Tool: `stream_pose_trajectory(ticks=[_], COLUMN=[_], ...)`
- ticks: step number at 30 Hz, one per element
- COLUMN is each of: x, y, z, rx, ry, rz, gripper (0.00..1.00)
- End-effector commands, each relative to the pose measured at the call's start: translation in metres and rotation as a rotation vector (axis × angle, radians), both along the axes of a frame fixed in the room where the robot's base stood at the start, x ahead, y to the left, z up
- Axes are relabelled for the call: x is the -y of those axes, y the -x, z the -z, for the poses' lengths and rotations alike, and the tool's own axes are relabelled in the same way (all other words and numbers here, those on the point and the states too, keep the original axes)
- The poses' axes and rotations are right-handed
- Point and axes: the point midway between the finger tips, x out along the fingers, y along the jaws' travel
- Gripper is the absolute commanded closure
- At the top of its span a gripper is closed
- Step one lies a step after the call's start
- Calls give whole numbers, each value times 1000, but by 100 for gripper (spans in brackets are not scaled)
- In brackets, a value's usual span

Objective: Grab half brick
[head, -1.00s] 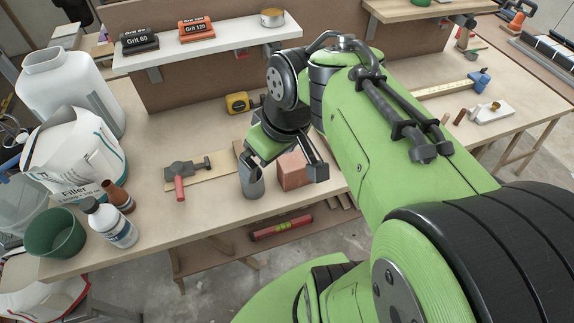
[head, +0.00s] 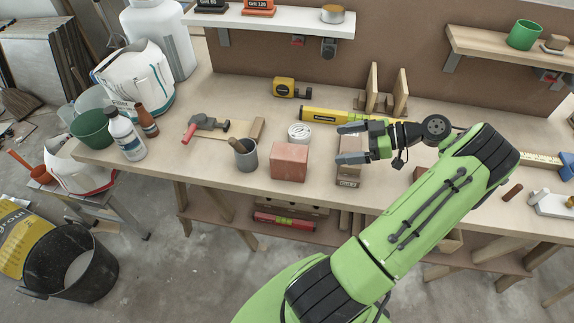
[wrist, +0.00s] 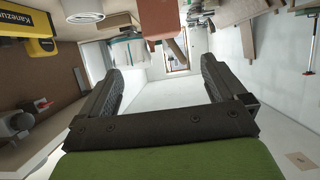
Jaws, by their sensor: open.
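The half brick (head: 290,162) is a reddish block resting on the workbench near its front edge, right of a grey cup. It also shows at the top middle of the wrist view (wrist: 158,18), beyond the fingertips. My gripper (head: 345,143) is open and empty, to the right of the brick, with its fingers pointing left towards it. A gap separates the fingertips from the brick. In the wrist view the two fingers (wrist: 161,72) stand wide apart with nothing between them.
The grey cup (head: 246,155) stands close left of the brick. A white roll (head: 299,131) sits behind it, and a yellow level (head: 330,117) lies farther back. A wooden block (head: 348,180) is below my gripper. Bottles and a green pot (head: 91,130) stand at left.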

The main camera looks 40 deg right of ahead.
Motion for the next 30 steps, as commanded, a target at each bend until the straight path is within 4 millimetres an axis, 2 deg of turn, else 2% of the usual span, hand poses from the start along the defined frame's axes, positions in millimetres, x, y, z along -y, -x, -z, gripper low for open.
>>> stream_pose_trajectory(ticks=[1, 9, 14, 20, 23, 29, 30], x=[-10, -46, -58, -84, -89, -89, -88], y=[-9, -55, -67, -92, -98, -99, -99], z=[10, 32, 37, 48, 50, 50, 50], rx=[-5, -6, -6, -7, -7, -7, -7], ry=[0, -2, -1, -2, -2, -1, -1], rz=[-6, -3, -1, -2, 0, 1, 1], gripper=[2, 2, 2, 2, 2, 2, 8])
